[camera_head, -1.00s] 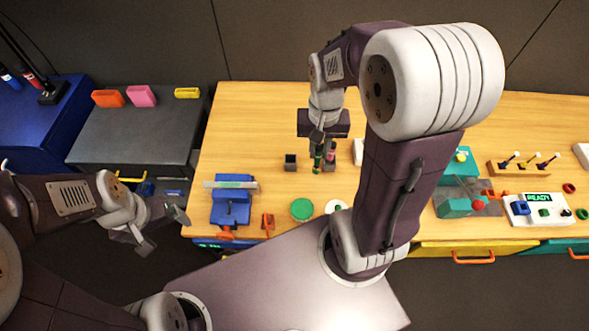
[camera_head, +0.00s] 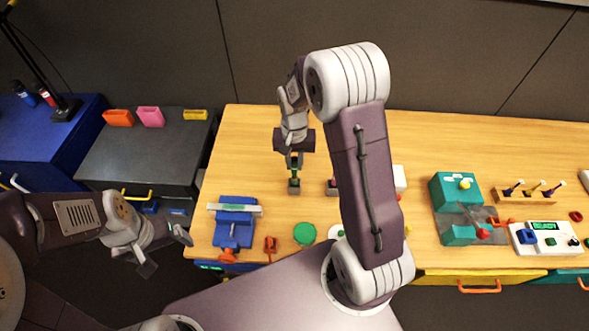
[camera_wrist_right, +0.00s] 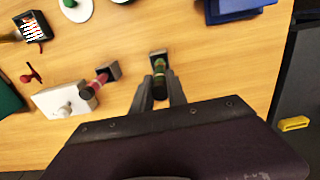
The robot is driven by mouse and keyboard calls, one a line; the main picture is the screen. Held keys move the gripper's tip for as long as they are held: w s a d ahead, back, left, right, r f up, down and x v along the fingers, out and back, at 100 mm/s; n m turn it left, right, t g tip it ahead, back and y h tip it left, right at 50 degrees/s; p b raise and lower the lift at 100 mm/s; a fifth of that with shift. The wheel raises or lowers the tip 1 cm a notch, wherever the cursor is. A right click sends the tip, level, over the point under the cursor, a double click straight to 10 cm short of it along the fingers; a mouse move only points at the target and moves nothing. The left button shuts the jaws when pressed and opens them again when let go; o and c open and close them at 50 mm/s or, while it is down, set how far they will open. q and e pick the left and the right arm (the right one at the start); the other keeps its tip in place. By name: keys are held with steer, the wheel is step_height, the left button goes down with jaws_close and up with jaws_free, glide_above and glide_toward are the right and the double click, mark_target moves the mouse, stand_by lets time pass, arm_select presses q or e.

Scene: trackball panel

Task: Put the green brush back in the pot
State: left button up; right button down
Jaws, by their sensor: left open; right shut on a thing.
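My right gripper (camera_head: 294,160) is shut on the green brush (camera_head: 294,172), which it holds upright. The small dark square pot (camera_head: 294,188) stands on the wooden table directly below the brush. The brush's lower end is at or in the pot's mouth; I cannot tell how deep. In the right wrist view, the green brush (camera_wrist_right: 160,78) sits between the fingers (camera_wrist_right: 160,90), with the pot (camera_wrist_right: 158,55) just beyond it. My left gripper (camera_head: 165,252) is open and empty, left of the table's front edge.
A white box (camera_wrist_right: 65,101), a green disc (camera_head: 304,233) and a blue device (camera_head: 234,228) are nearby. The table behind my right gripper is clear.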

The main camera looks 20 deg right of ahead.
mark_target(294, 171)
steer(key=shift+f, duration=2)
steer(key=shift+f, duration=0.1)
steer(key=c, duration=1.3)
jaws_free()
steer(key=shift+f, duration=0.1)
step_height(294, 171, up, 12)
steer(key=shift+r+p, duration=0.25)
steer(key=shift+p, duration=0.05)
steer(key=s+a+f+n, duration=0.1)
steer(key=s, duration=0.3)
steer(key=s+f+n, duration=0.1)
steer(key=s+n, duration=0.1)
steer(key=s, duration=0.3)
steer(key=s+a+f+n+t, duration=0.1)
steer(key=s+n, duration=0.1)
steer(key=s, duration=0.2)
steer(key=shift+s+a+f, duration=0.3)
steer(key=shift+f, duration=0.05)
